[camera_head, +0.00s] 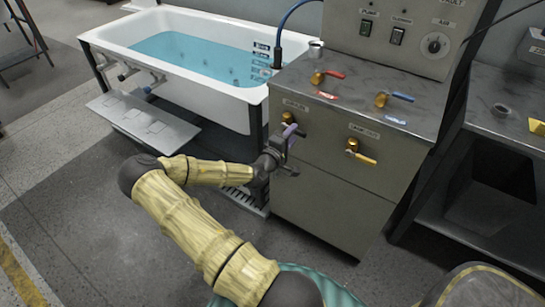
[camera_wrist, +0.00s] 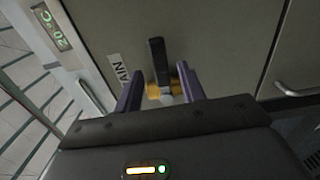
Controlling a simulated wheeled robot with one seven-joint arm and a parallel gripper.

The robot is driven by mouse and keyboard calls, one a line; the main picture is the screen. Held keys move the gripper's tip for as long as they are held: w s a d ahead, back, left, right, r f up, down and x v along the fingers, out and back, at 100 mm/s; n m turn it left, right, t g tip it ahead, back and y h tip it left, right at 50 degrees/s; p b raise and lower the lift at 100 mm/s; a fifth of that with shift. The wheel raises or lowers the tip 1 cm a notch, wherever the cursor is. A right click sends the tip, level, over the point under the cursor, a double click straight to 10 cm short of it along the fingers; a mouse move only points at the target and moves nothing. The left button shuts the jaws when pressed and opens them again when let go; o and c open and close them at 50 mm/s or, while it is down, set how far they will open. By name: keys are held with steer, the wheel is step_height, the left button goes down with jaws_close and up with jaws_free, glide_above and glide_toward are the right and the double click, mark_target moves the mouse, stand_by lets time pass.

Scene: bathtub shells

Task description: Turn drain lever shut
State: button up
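The drain lever (camera_wrist: 158,60) shows in the wrist view as a dark upright bar in front of a brass valve body (camera_wrist: 154,92), beside a label ending in "AIN" (camera_wrist: 120,70). In the head view the brass valve (camera_head: 287,117) is on the left of the grey cabinet's front, and its lever is mostly hidden by my gripper (camera_head: 290,133). In the wrist view my gripper (camera_wrist: 160,74) has its two purple fingers apart, one on each side of the lever, with visible gaps. Contact with the lever cannot be seen.
A second brass valve with a yellow lever (camera_head: 365,158) is to the right on the cabinet front. Red (camera_head: 329,75) and blue (camera_head: 397,97) levers stand on the cabinet top (camera_head: 360,85). A white bathtub (camera_head: 215,98) with water is at the left. A metal bench (camera_head: 505,130) is at the right.

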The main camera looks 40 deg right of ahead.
steer(key=v, duration=1.4)
steer(key=shift+a, duration=0.15)
steer(key=shift+s, duration=0.1)
